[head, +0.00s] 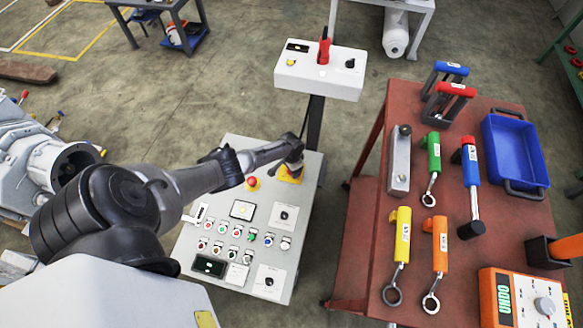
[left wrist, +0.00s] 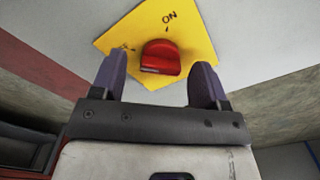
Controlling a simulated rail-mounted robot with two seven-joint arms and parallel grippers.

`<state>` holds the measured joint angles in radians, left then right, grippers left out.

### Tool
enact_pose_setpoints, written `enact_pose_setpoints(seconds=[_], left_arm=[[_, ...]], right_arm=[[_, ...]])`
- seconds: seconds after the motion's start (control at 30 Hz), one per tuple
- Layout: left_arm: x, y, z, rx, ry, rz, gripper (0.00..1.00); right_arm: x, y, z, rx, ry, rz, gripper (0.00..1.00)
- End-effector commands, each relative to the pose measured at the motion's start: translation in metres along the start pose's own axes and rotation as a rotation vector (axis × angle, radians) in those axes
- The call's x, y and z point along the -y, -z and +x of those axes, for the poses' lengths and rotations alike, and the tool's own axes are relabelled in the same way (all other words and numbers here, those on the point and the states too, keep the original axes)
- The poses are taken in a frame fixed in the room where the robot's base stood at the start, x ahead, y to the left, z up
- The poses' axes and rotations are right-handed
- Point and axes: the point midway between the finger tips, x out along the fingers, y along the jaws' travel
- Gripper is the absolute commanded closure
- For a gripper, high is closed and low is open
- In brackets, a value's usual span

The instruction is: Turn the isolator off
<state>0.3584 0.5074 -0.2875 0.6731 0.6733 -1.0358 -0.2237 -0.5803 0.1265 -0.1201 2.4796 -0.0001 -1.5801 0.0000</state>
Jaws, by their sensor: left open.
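The isolator is a red rotary knob (left wrist: 161,57) on a yellow plate (left wrist: 199,32), seen from close up in the left wrist view. "ON" is printed above the knob; a mark to its left is too small to read. In the head view the yellow plate (head: 288,178) sits at the top right of the grey control panel (head: 233,150), and my gripper hides the knob. My left gripper (left wrist: 158,82) is open, with one finger on each side of the knob. I cannot tell whether the fingers touch it. My right gripper is out of view.
A red emergency button (head: 252,182) and several smaller buttons sit on the panel near my arm. A white control box (head: 318,72) stands on a post behind it. A red tool table (head: 460,270) with wrenches and a blue tray (head: 514,150) is at the right.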

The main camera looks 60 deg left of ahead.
Motion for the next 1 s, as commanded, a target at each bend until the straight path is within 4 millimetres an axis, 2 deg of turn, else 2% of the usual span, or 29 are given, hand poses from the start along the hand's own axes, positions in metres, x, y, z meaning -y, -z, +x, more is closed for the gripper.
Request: enact_pose_setpoints(seconds=[0.03,0.2,0.5,0.7,1.0], left_arm=[[0.001,0.000,-0.013,-0.002,0.001,0.001,0.32],[0.000,0.000,-0.046,-0.002,0.001,0.002,0.32],[0.001,0.000,-0.100,-0.002,0.001,0.001,0.32],[0.000,0.000,-0.121,-0.002,0.001,0.000,0.32],[0.000,0.000,-0.129,-0.001,0.000,0.000,0.32]], right_arm=[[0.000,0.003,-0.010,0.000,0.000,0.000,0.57],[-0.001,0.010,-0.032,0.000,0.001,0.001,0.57],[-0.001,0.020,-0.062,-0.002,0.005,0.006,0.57],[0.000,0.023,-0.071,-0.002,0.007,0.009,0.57],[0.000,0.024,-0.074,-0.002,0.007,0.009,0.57]])
